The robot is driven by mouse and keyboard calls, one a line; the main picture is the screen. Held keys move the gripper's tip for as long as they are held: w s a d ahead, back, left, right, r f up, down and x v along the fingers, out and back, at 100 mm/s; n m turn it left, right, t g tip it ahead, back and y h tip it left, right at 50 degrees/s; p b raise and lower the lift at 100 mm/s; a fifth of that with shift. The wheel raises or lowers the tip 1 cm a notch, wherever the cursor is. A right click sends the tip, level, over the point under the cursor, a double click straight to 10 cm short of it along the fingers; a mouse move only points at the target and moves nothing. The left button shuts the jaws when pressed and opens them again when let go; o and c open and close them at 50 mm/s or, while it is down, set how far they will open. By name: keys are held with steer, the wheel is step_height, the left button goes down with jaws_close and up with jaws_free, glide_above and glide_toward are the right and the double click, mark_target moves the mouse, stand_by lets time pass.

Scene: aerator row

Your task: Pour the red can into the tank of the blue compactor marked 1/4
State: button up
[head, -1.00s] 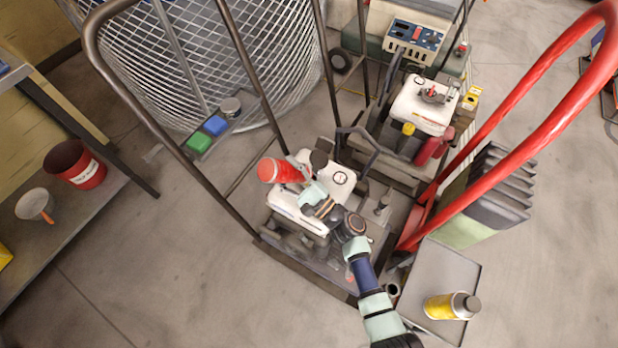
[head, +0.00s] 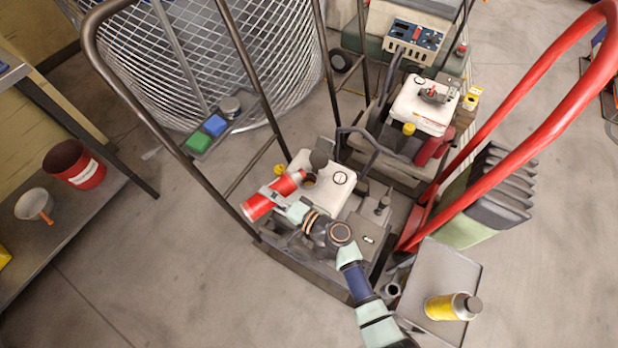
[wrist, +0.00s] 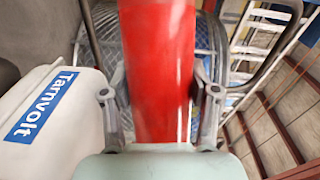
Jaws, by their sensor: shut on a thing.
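My gripper (head: 282,196) is shut around the middle of the red can (head: 257,208). The can is tilted far over above the near machine's white tank (head: 325,172). Its upper right end is close to a dark round opening (head: 310,180) in the tank top; I cannot tell whether anything flows out. In the wrist view the red can (wrist: 157,60) stands between both fingers (wrist: 160,95), and the white tank (wrist: 50,115) at the left bears a blue "Tarnvolt" label. No 1/4 mark is readable, and I cannot make out a blue body.
A second machine with a white tank (head: 422,105) stands behind. A dark tube handle (head: 180,125) and a red handle (head: 520,130) rise on either side. A red bucket (head: 88,172) is on the left shelf.

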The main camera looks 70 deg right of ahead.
mark_target(283, 180)
steer(key=shift+r+n+g+p, duration=0.15)
steer(key=shift+n+g+p, duration=0.25)
steer(key=shift+n+p, duration=0.45)
steer(key=shift+s+d+r+n, duration=0.2)
steer(key=shift+d+r+n, duration=0.15)
steer(key=shift+n, duration=0.5)
steer(key=shift+s+d+f+n+g+h+b, duration=0.1)
steer(key=shift+d+f+n+g+h+b, duration=0.1)
steer(key=shift+f+n+g+b, duration=0.15)
steer(key=shift+s+d+f+n+g+h+b, duration=0.15)
steer(key=shift+f+n+g+b, duration=0.1)
steer(key=shift+f, duration=0.2)
steer(key=r+n+p, duration=0.1)
steer(key=d+r+p, duration=0.1)
steer(key=r+p, duration=0.1)
steer(key=s+r+n+g+p, duration=0.1)
steer(key=shift+d+r+n+h, duration=0.25)
steer(key=shift+d+r+n, duration=0.05)
steer(key=shift+d+r, duration=0.1)
steer(key=shift+r+n+p, duration=0.15)
steer(key=shift+n+p, duration=0.25)
steer(key=shift+n, duration=0.1)
steer(key=shift+s+d+n+g+h, duration=0.1)
steer(key=shift+d+n+g+h, duration=0.1)
steer(key=shift+n+g+h, duration=0.7)
steer(key=n, duration=0.2)
steer(key=d, duration=0.1)
steer(key=shift+s+f+n+h, duration=0.25)
steer(key=shift+f+n+h, duration=0.15)
